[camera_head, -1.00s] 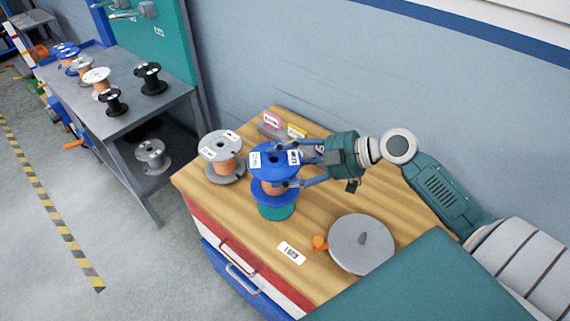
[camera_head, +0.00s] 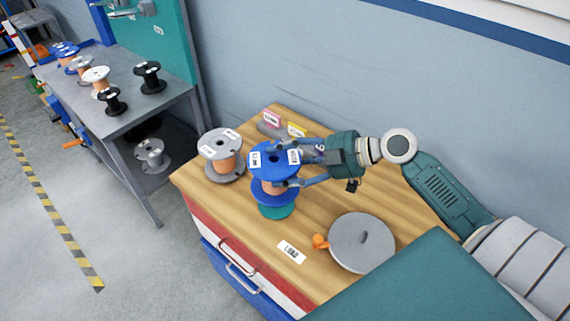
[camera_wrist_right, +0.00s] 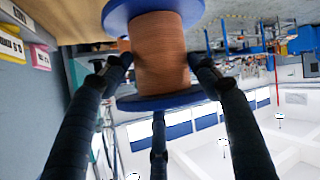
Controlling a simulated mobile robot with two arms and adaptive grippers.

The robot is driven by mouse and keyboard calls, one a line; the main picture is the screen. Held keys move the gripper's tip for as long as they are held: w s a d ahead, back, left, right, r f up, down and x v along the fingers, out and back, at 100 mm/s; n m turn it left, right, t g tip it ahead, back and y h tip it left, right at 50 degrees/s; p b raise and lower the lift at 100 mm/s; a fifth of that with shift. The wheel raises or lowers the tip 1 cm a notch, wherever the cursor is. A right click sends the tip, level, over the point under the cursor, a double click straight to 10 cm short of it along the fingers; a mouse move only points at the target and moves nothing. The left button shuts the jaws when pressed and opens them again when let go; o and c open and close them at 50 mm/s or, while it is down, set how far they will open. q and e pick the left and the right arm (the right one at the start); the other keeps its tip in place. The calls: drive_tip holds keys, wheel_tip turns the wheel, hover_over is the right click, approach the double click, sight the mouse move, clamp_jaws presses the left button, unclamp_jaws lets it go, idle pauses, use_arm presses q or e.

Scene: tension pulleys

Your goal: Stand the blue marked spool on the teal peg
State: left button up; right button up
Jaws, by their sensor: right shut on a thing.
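The blue marked spool (camera_head: 274,161) has blue flanges, white labels on top and copper-coloured wire. It is upright over the teal base (camera_head: 278,212) on the wooden cabinet top. The peg itself is hidden by the spool, and I cannot tell whether the lower flange touches the base. My right gripper (camera_head: 284,168) comes from the right and is shut on the spool. In the right wrist view the fingers (camera_wrist_right: 162,75) lie around the wire-wound middle (camera_wrist_right: 158,50), between the two flanges. My left gripper is not in view.
A grey spool (camera_head: 221,152) stands close left of the blue one on the wooden top (camera_head: 330,200). A grey disc (camera_head: 361,243) with an orange knob is in front right. Pink and yellow label holders (camera_head: 297,130) stand behind. A grey bench (camera_head: 150,115) at left holds several spools.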

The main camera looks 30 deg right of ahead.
drive_tip(key=shift+f+b, duration=1.35)
drive_tip(key=shift+f, duration=0.05)
drive_tip(key=shift+f, duration=0.1)
idle(0.6)
drive_tip(key=shift+f+b, duration=1.4)
drive_tip(key=shift+b, duration=0.05)
idle(0.4)
